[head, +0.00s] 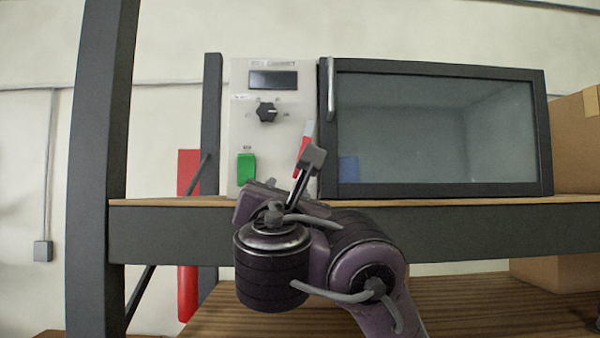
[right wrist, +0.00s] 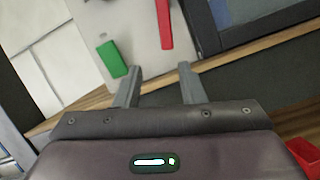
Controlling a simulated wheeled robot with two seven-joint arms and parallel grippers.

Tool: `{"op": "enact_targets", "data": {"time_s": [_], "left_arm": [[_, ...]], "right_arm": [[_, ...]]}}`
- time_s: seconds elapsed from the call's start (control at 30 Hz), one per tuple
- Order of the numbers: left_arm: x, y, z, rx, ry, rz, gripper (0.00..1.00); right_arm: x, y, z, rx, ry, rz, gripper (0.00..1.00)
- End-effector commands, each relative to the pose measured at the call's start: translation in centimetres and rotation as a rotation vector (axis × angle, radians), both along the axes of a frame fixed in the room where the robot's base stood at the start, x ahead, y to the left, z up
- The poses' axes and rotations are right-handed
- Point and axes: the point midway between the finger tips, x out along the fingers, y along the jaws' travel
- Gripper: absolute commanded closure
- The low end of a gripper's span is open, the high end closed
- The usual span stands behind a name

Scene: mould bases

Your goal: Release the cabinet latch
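The cabinet (head: 440,188) stands on a shelf, its dark-framed glass door shut. Its pale control panel (head: 240,130) is on the left of the door. A red lever (head: 300,160), likely the latch, sits at the panel's lower right, partly hidden by my gripper in the head view. In the right wrist view the red lever (right wrist: 164,22) is beyond the fingertips, apart from them. My right gripper (head: 309,162) is in front of the panel's lower part; in the wrist view its fingers (right wrist: 159,70) are spread with nothing between them. My left gripper is out of view.
The panel also has a display (head: 273,80), a black knob (head: 267,112) and a green switch (head: 246,168). The wooden shelf edge (head: 450,200) runs below the cabinet. A dark post (head: 95,150) stands at left. A cardboard box (head: 575,145) is right of the cabinet.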

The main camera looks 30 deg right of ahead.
Motion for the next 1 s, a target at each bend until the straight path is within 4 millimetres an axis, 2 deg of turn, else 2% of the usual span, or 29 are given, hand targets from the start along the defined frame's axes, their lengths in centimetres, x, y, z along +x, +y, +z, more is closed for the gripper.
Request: {"op": "enact_targets", "data": {"time_s": [0.03, 0.2, 0.63, 1.0], "left_arm": [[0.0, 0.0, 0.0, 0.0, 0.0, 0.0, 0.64], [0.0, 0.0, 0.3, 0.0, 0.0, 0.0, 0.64], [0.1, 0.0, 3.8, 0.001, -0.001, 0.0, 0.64], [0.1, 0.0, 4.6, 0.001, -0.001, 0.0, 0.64]], "right_arm": [[-1.0, -0.4, 1.3, -0.032, -0.014, -0.029, 0.64], [-1.9, -1.1, 3.1, -0.077, -0.022, -0.069, 0.64], [1.7, -4.2, 5.3, -0.074, -0.022, -0.073, 0.64], [3.5, -5.1, 5.7, -0.074, -0.023, -0.065, 0.64]]}}
